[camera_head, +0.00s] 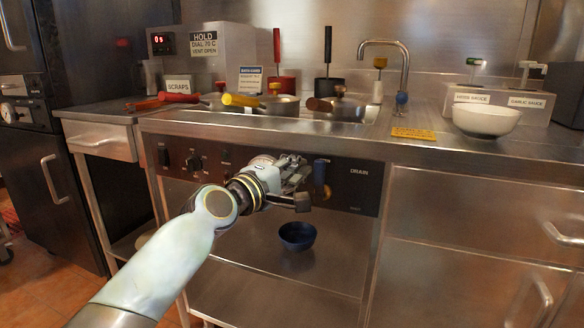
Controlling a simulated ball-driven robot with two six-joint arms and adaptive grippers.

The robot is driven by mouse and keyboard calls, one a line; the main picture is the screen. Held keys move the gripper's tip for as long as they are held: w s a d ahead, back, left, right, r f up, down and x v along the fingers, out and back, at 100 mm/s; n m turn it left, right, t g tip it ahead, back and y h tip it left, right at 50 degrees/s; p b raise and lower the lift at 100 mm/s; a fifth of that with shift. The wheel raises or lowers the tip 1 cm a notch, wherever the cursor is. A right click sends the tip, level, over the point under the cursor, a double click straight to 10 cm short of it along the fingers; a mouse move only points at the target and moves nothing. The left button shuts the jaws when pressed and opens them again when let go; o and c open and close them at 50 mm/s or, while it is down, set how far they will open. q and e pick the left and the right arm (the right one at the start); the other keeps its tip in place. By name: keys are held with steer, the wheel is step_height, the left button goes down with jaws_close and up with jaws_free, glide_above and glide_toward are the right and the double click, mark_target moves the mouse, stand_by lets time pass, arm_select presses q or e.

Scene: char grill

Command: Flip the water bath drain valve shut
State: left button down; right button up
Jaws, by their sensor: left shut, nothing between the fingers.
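My left gripper (298,184) is shut and empty in front of the panel, just left of the handle in the picture. Whether its fingers touch the handle, I cannot tell. The gripper covers the middle of the panel. My right gripper is not in view.
Black knobs (194,163) sit on the panel's left part. A blue bowl (297,235) stands below on the lower shelf (270,295). Above, the steel counter (400,145) holds pots, coloured handles and a white bowl (486,119). Drawers (480,200) fill the right side.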

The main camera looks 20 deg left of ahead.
arm_select(q)
steer(key=shift+r, duration=0.15)
steer(key=shift+d+r+m+p, duration=0.1)
steer(key=shift+d+m+p, duration=0.2)
steer(key=shift+m+p, duration=0.3)
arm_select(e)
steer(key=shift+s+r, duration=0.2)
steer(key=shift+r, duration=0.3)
